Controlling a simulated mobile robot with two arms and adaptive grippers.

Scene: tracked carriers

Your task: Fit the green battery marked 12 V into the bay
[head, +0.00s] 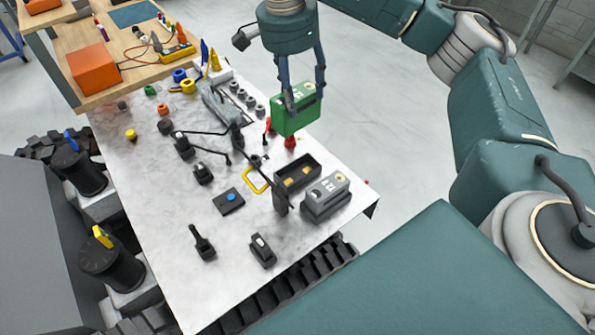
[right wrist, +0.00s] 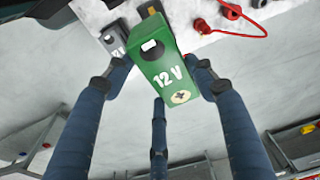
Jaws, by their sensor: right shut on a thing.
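My right gripper (head: 304,94) comes down from the top of the head view. It is shut on the green battery (head: 294,121), which it holds off the panel's far right edge. In the right wrist view the fingers flank the green battery (right wrist: 166,72), and its white "12 V" marking and a round contact show. The bay (head: 297,172) is an open, empty black box with yellow contacts on its floor. It lies below the battery in the head view, apart from it. My left gripper is not in view.
A grey battery (head: 327,192) sits right beside the bay. A yellow ring handle (head: 256,181) and a dark upright lever (head: 280,199) stand to its left. Red connectors (head: 290,142) are at the panel edge. A wooden bench (head: 110,60) with an orange box (head: 94,68) is at upper left.

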